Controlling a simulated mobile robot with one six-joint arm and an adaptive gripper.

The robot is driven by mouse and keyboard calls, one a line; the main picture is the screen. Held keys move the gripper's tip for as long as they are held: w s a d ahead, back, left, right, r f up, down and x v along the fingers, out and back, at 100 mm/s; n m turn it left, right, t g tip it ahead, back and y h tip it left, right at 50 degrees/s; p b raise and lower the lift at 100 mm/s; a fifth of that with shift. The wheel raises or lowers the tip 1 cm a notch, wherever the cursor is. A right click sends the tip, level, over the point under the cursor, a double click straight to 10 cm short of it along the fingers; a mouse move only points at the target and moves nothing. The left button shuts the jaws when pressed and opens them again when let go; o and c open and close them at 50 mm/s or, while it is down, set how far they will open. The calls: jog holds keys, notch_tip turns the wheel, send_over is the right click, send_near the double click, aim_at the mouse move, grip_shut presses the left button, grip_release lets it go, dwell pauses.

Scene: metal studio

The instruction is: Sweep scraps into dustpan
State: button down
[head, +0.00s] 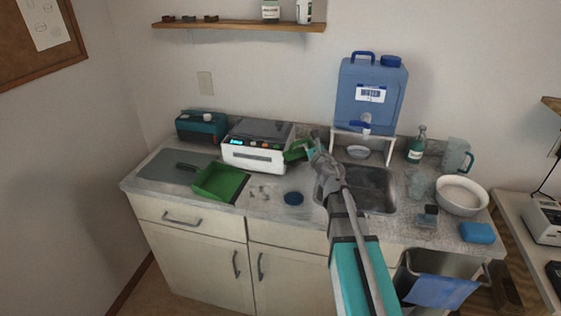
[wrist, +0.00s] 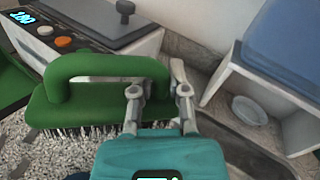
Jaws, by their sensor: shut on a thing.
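A green brush (head: 297,151) is held in my gripper (head: 312,147) above the counter, in front of the white machine's right end. In the wrist view the brush (wrist: 75,108) lies across the left, with an arched handle and pale bristles pointing down. My gripper (wrist: 156,76) is shut on its right end. The green dustpan (head: 220,183) lies on the counter to the left, its dark handle toward the back left. Small pale scraps (head: 262,191) lie on the counter just right of the dustpan. I cannot tell whether the bristles touch the counter.
A white machine (head: 254,155) stands behind the scraps. A dark blue round disc (head: 293,198) lies right of them. The sink (head: 372,190) is to the right, with a blue water container (head: 371,92) on a stand behind it. A grey mat (head: 160,165) lies at the left.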

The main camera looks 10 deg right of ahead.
aim_at(288, 161)
jog(key=a+n+y, duration=0.1)
jog(key=y, duration=0.1)
jog(key=a+f+n+g+y, duration=0.1)
jog(key=a+n+y, duration=0.1)
jog(key=s+a+n+g+y+b, duration=0.1)
jog(key=a+y, duration=0.1)
jog(key=shift+a+f+n, duration=0.15)
jog(key=shift+n, duration=0.15)
jog(key=s+a+n+g+y, duration=0.1)
jog(key=a+n+g+y, duration=0.1)
jog(key=y, duration=0.1)
jog(key=s+a+n+g+y+b, duration=0.1)
jog(key=shift+s+a+f+n+g+y, duration=0.15)
jog(key=shift+s+f+n+g+y, duration=0.15)
jog(key=shift+f+g, duration=0.1)
jog(key=shift+s+a+n+g+y, duration=0.35)
jog(key=shift+s+n+g+y, duration=0.15)
jog(key=shift+s+n+g, duration=0.15)
jog(key=shift+w, duration=0.1)
jog(key=shift+f+b, duration=0.25)
jog(key=shift+b, duration=0.05)
